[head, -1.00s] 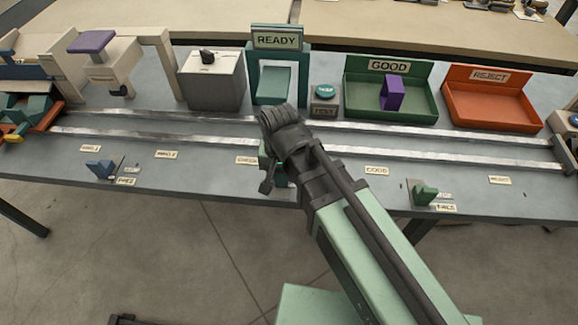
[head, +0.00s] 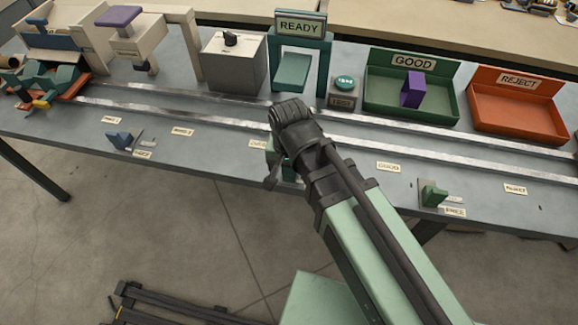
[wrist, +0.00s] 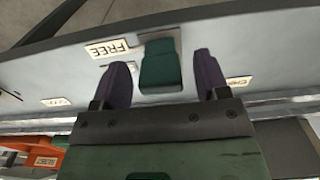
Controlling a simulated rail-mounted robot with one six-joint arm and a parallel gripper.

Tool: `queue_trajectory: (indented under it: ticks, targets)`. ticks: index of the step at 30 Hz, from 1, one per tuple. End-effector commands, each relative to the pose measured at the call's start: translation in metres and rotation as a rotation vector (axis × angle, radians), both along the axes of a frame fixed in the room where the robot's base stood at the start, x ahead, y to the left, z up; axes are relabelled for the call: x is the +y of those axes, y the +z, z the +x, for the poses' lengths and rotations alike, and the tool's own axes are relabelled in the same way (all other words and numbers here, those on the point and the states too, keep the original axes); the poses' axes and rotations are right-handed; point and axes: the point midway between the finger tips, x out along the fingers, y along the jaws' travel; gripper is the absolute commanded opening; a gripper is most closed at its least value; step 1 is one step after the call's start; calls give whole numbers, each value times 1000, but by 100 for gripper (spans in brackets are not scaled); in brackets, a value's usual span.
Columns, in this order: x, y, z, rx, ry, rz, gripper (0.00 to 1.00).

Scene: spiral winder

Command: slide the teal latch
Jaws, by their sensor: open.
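The teal latch (wrist: 160,65) is a blocky tab in a pale slot plate, beside a label reading FREE (wrist: 120,47) in the wrist view. My gripper (wrist: 161,61) is open, with one dark purple finger on each side of the latch. Small gaps show between the latch and both fingers, so it is not gripped. In the head view a little of the teal latch (head: 271,156) shows at the bench front, mostly hidden by my wrist.
A blue latch (head: 120,140) is further left and a green latch (head: 433,194) further right along the front. Metal rails (head: 200,117) run behind. A READY frame (head: 299,26), a green GOOD tray (head: 437,111) and an orange REJECT tray (head: 520,120) stand beyond.

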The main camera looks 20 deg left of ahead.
Motion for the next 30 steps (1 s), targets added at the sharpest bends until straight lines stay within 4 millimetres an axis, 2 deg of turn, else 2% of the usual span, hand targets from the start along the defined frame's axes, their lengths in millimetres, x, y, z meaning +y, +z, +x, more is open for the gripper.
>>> queue_trajectory:
  ticks: [10, 14, 17, 30]
  targets:
    - [0, 81, 0, 0, 0, 0, 68]
    - [0, 104, -1, 1, 0, 0, 68]
    - [0, 109, -1, 1, 0, 0, 68]
    - [0, 105, -1, 1, 12, 0, 68]
